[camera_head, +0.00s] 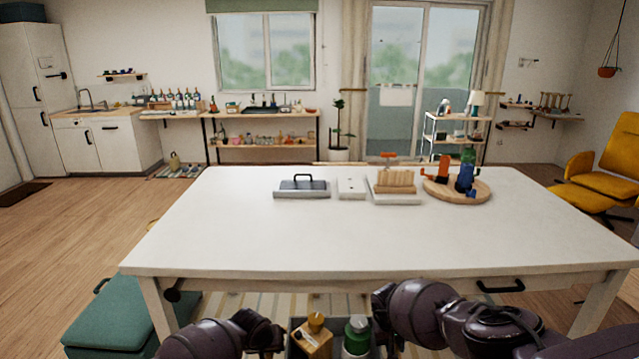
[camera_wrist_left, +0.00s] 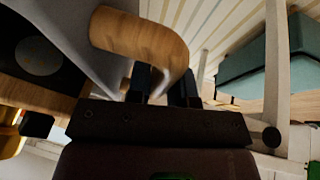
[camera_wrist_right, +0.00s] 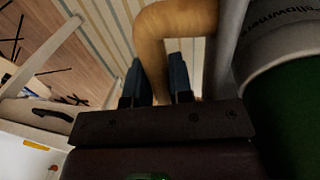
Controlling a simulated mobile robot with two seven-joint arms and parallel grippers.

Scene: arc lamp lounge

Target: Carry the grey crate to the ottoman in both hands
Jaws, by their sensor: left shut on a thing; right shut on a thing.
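The grey crate (camera_head: 337,325) is at the bottom middle of the head view, in front of the white table, partly cut off by the frame. A yellow-topped wooden container (camera_head: 314,338) and a white and green one (camera_head: 356,338) are in it. My left gripper (camera_head: 279,338) is shut on the crate's wooden handle, seen in the left wrist view (camera_wrist_left: 140,38). My right gripper (camera_head: 388,338) is shut on the other wooden handle, seen in the right wrist view (camera_wrist_right: 172,20). The teal ottoman (camera_head: 110,322) stands on the floor at the lower left.
The white table (camera_head: 370,235) fills the middle ahead, its legs (camera_head: 158,300) close to the ottoman. A lidded tray, wooden rack and round board (camera_head: 440,190) stand on its far side. Open wooden floor (camera_head: 70,220) lies left. A yellow chair (camera_head: 605,160) stands right.

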